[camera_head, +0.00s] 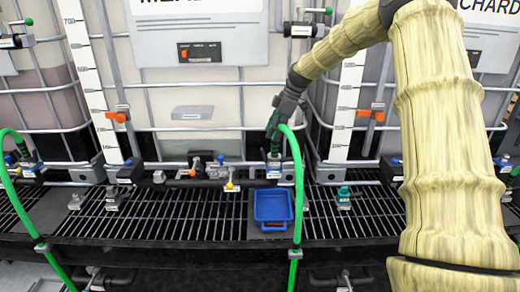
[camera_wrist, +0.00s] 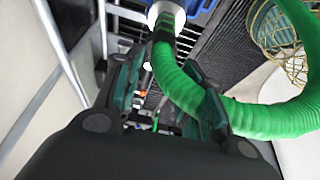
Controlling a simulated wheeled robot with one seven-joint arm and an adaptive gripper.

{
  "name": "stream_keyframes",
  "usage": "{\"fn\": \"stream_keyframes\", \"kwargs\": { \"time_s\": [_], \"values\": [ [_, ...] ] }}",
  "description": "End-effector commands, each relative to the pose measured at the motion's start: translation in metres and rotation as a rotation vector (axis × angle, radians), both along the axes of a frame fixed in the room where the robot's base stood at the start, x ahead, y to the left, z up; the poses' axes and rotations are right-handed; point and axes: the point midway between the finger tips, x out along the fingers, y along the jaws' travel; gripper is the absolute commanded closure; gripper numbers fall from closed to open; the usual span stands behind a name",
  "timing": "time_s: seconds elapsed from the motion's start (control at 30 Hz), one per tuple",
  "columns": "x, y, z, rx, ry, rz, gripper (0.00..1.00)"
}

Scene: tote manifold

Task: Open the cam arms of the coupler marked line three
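A green hose (camera_head: 298,190) arches down from a dark coupler (camera_head: 274,168) with a small label at the middle of the manifold. The label is too small to read, so I cannot tell whether it is line three. My gripper (camera_head: 273,128) is just above this coupler, beside the top of the hose. In the wrist view my gripper (camera_wrist: 167,100) has its fingers apart, with the green hose (camera_wrist: 170,65) passing close to the right finger. I cannot tell whether they touch. A pale collar (camera_wrist: 166,12) shows at the hose's end. Cam arms are not clearly visible.
A blue tray (camera_head: 273,224) sits on the black grating (camera_head: 180,215), with loose fittings including a teal one (camera_head: 343,197). Another green hose (camera_head: 20,205) hangs at the left. Caged totes with white level scales (camera_head: 88,90) stand behind. A yellow-tagged valve (camera_head: 231,184) is left of the coupler.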

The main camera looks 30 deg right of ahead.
Motion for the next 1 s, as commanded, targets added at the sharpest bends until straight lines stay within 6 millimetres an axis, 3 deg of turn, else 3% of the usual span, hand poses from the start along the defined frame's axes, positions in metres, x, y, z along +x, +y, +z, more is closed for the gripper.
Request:
{"fn": "stream_keyframes", "kwargs": {
  "time_s": [0.27,0.73,1.0],
  "values": [
    [-0.002,-0.003,-0.009,0.002,0.000,-0.006,0.61],
    [0.008,0.015,-0.071,0.001,0.001,-0.011,0.61],
    [0.014,0.025,-0.092,0.001,-0.002,-0.009,0.61]
  ]
}}
